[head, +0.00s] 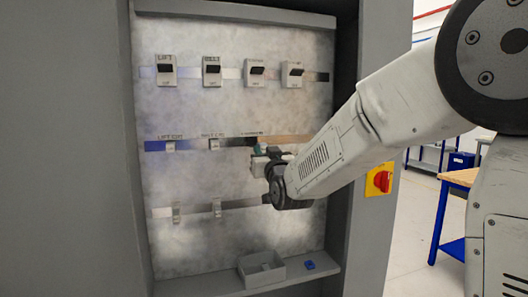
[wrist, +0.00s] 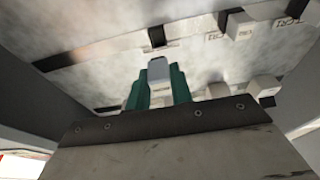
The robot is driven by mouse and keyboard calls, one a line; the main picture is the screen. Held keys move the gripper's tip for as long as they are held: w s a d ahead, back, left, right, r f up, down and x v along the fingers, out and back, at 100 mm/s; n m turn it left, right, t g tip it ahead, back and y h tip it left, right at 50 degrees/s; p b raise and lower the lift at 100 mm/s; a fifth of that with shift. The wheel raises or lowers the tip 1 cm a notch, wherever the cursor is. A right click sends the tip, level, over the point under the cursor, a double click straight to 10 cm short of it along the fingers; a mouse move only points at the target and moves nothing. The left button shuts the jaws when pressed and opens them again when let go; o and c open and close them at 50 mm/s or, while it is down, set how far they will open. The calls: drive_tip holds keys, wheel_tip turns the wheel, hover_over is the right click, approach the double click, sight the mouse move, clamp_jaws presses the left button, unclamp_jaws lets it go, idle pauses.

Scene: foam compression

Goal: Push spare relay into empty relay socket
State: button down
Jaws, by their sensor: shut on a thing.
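The spare relay (wrist: 158,70) is a small light grey block. In the wrist view my gripper (wrist: 157,88) is shut on it, one green finger on each side. Its far end points at the panel near a dark rail, where a small dark notch (wrist: 157,45) shows just beyond it. I cannot tell whether they touch. In the head view my gripper (head: 262,158) is at the right part of the middle rail, by the third label (head: 252,134). The arm and gripper hide the socket there, and the relay is hard to make out.
The middle rail also carries two relays, under LIFT (head: 170,147) and BELT (head: 214,145). Switches (head: 212,71) line the top rail; the lower rail has two small grey parts (head: 217,208). A grey tray (head: 246,275) and a blue piece (head: 309,265) sit on the bottom shelf. Cabinet walls flank the panel.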

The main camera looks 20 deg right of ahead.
drive_tip(key=shift+r, duration=0.25)
drive_tip(key=shift+w, duration=0.2)
drive_tip(key=shift+f+x, duration=0.2)
drive_tip(key=shift+x, duration=0.7)
drive_tip(key=shift+f+x, duration=0.25)
drive_tip(key=shift+x, duration=0.7)
drive_tip(key=shift+f+x, duration=0.2)
drive_tip(key=shift+x, duration=0.7)
drive_tip(key=shift+w+f, duration=0.1)
drive_tip(key=shift+w, duration=0.95)
drive_tip(key=c, duration=1.2)
unclamp_jaws()
drive_tip(key=shift+o, duration=0.2)
drive_tip(key=shift+s, duration=0.1)
drive_tip(key=shift+r+v, duration=0.25)
drive_tip(key=shift+v, duration=0.7)
drive_tip(key=shift+r+v, duration=0.2)
drive_tip(key=shift+v, duration=0.75)
drive_tip(key=shift+r+v, duration=0.25)
drive_tip(key=shift+v, duration=0.7)
drive_tip(key=shift+s, duration=0.15)
